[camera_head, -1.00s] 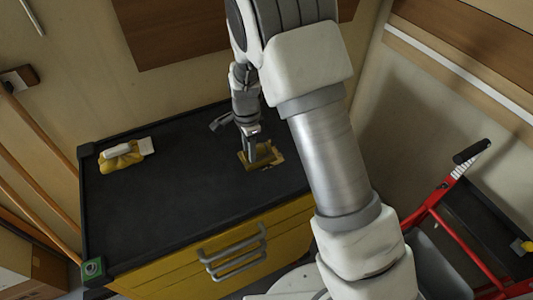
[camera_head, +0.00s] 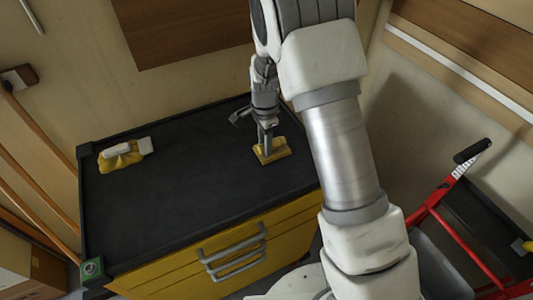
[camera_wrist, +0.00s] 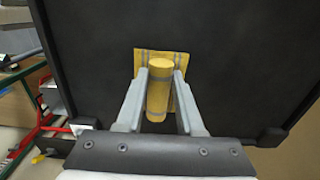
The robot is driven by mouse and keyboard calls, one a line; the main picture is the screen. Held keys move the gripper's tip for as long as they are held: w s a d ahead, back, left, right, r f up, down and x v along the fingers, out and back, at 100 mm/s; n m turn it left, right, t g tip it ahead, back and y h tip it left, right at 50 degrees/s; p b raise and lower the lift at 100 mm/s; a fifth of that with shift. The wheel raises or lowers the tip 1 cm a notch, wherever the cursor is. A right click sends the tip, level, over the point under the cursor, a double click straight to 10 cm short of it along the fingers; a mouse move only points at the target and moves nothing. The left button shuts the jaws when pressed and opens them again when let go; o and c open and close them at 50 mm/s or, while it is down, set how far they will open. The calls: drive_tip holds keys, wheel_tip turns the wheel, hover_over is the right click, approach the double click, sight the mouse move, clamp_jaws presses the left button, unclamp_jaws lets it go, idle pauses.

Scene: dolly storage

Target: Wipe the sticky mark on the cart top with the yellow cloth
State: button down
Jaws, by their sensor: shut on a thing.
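The yellow cloth (camera_head: 280,153) lies flat on the right part of the black cart top (camera_head: 190,185). My gripper (camera_head: 266,151) points down and is shut on the cloth's raised, rolled middle. In the wrist view, the two grey fingers (camera_wrist: 160,82) stand on either side of the yellow roll (camera_wrist: 159,100), with the cloth's flat part against the black top. I can make out no sticky mark on the bare top; anything under the cloth is hidden.
A yellow item with a white piece (camera_head: 122,154) lies at the cart top's left. The cart has yellow drawers with grey handles (camera_head: 235,250). A red hand truck (camera_head: 435,205) stands to the right. The middle of the top is clear.

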drive_tip(key=shift+w+d, duration=0.25)
drive_tip(key=shift+d, duration=0.4)
drive_tip(key=shift+r+p, duration=0.55)
drive_tip(key=shift+r, duration=0.2)
drive_tip(key=shift+f, duration=0.1)
drive_tip(key=shift+f+b, duration=0.1)
drive_tip(key=shift+b, duration=0.3)
wheel_tip(320, 180, up, 4)
drive_tip(key=p, duration=0.3)
